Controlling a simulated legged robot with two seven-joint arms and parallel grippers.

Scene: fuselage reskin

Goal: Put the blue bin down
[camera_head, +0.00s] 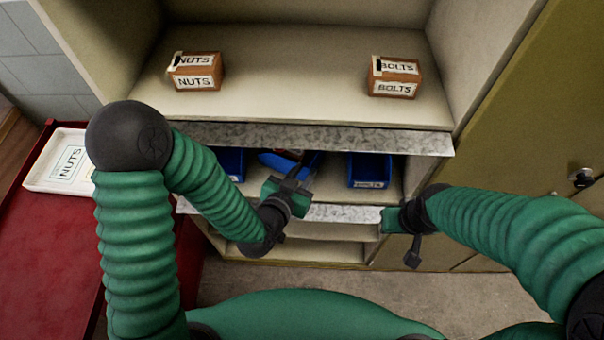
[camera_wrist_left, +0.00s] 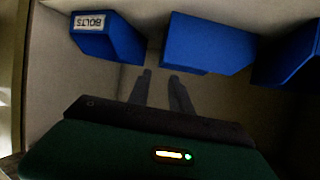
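The middle blue bin (camera_head: 275,161) sits tilted on the lower shelf, with dark and reddish contents partly visible. In the left wrist view the blue bin (camera_wrist_left: 210,42) is just beyond my fingertips. My left gripper (camera_head: 297,172) reaches into the shelf opening in front of it. In the left wrist view the left gripper (camera_wrist_left: 160,78) has its two fingers slightly apart with nothing between them. Whether a fingertip touches the bin is unclear. My right gripper (camera_head: 388,221) is right of the left one, before the lower shelves; its fingers cannot be made out.
Another blue bin (camera_head: 369,170) stands right and one (camera_head: 231,163) left on the same shelf. A metal-edged shelf (camera_head: 310,136) above holds orange NUTS (camera_head: 195,72) and BOLTS (camera_head: 394,78) boxes. A white NUTS tray (camera_head: 60,160) lies on the red cart (camera_head: 45,225).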

